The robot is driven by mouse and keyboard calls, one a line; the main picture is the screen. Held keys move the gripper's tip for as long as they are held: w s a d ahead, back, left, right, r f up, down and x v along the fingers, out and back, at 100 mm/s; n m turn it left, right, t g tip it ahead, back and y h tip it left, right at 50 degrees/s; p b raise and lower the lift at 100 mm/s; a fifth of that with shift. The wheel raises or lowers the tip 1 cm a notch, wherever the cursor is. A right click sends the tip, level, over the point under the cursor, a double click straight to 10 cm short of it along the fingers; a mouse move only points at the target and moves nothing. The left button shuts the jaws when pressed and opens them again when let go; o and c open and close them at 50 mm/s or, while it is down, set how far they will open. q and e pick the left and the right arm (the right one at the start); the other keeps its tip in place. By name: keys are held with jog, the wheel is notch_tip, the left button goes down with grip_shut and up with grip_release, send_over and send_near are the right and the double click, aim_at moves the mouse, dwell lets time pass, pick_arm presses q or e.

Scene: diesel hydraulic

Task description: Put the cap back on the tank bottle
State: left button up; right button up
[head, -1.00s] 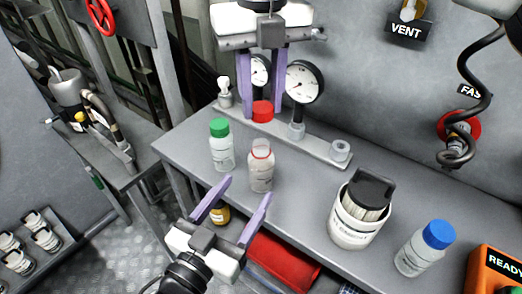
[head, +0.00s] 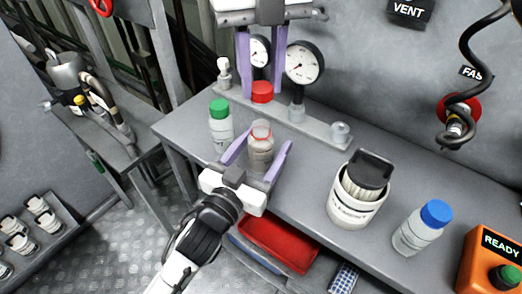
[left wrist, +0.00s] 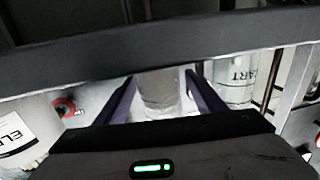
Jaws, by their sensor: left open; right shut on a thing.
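The uncapped tank bottle (head: 260,157), with greyish contents and a red ring at its neck, stands upright on the grey bench. My left gripper (head: 266,141) is open, with its purple fingers on either side of the bottle. In the left wrist view the bottle (left wrist: 158,92) shows between the spread fingers, with gaps at both sides. The red cap (head: 262,87) is held above and behind the bottle. My right gripper (head: 261,94) is shut on this cap, fingers pointing down. The cap is apart from the bottle's mouth.
A green-capped bottle (head: 220,130) stands close left of the tank bottle. Behind are pressure gauges (head: 304,63) on a rail (head: 312,128). To the right are a white tub (head: 355,203), a blue-capped bottle (head: 418,230) and an orange READY box (head: 492,262). A red tray (head: 278,245) lies below.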

pick_arm(q)
jog(key=shift+x, duration=1.35)
jog(key=c, duration=1.6)
grip_shut()
pick_arm(e)
send_over(261, 124)
jog(key=shift+f, duration=2.5)
jog(key=shift+f, duration=0.9)
jog(key=shift+f, duration=0.55)
